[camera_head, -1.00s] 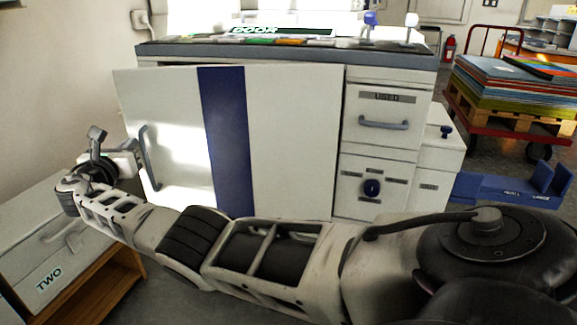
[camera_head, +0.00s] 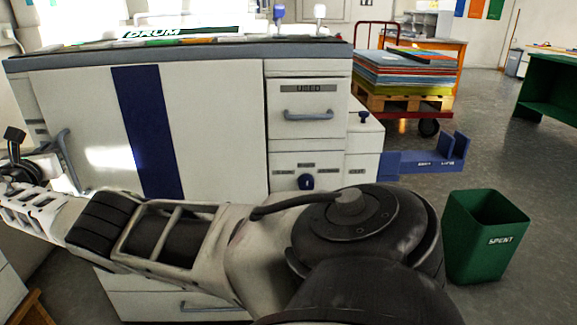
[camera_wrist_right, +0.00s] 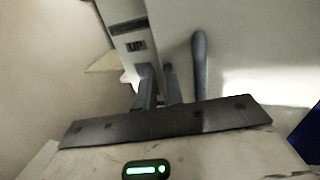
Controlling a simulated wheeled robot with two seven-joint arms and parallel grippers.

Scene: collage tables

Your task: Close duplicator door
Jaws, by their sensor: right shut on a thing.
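The duplicator door (camera_head: 220,120) is a white panel with a dark blue vertical stripe, at the left of the head view. Its grey handle (camera_head: 66,160) is near its left edge and also shows in the right wrist view (camera_wrist_right: 200,65). The door looks close to the machine front; any remaining gap is hard to judge. My right gripper is at the door's left edge, left of the handle. In the right wrist view its fingers (camera_wrist_right: 158,88) are shut on what looks like that edge, with the handle beside them. My left gripper is not in view.
My right arm crosses in front of the machine's lower part. Drawers (camera_head: 307,110) are right of the door. A blue bracket (camera_head: 425,160), a green bin (camera_head: 484,240) and a cart with stacked sheets (camera_head: 400,75) are farther right. Open floor lies around the bin.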

